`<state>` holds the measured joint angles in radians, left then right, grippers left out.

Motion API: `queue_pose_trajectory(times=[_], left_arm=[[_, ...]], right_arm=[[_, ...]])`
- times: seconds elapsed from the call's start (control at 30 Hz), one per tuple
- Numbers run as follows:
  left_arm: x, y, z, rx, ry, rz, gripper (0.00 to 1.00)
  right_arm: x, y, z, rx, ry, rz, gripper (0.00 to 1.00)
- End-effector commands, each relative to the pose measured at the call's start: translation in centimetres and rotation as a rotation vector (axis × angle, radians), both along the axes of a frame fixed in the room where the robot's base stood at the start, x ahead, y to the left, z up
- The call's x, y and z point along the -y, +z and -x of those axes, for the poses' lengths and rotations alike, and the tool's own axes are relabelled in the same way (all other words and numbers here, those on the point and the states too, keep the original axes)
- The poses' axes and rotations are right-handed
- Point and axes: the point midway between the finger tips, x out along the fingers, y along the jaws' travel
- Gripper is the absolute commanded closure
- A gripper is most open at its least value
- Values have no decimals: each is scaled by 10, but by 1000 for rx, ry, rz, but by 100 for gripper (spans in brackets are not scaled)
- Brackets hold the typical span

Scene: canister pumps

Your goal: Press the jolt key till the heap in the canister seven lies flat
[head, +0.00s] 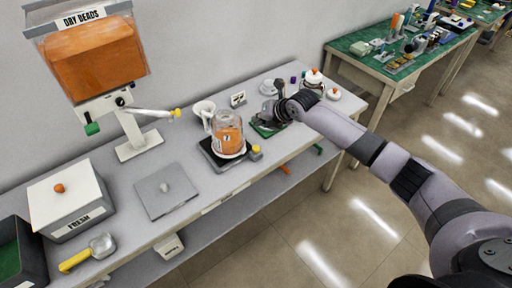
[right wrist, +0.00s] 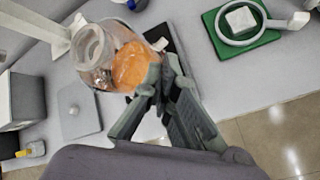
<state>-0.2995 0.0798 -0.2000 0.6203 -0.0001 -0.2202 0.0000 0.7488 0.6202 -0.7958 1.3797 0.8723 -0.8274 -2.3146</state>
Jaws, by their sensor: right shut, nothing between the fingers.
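A clear canister (head: 228,131) with orange contents stands on a dark base plate (head: 212,158) on the bench. Dark marks on its front are too small to read. A yellow knob (head: 255,150) sits at the base's right front corner; I cannot tell if it is the jolt key. My right gripper (head: 269,118) is to the right of the canister, shut and empty. In the right wrist view, the shut fingers (right wrist: 152,85) overlap the canister's orange contents (right wrist: 130,66); contact cannot be told. The heap's surface shape is unclear. My left gripper is out of view.
A DRY BEADS hopper (head: 95,55) stands at the left, above a FRESH box (head: 68,200) and a yellow-handled scoop (head: 88,252). A grey plate (head: 167,190) lies left of the canister. A green pad (right wrist: 272,36) and white lidded pots (head: 314,77) lie to the right.

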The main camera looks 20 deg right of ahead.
Motion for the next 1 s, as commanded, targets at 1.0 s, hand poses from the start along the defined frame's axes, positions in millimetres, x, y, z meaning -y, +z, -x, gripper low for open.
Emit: queue_pose_trajectory(times=[1.0], left_arm=[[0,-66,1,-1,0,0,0]], right_arm=[[0,-89,0,-1,-1,-1,100]])
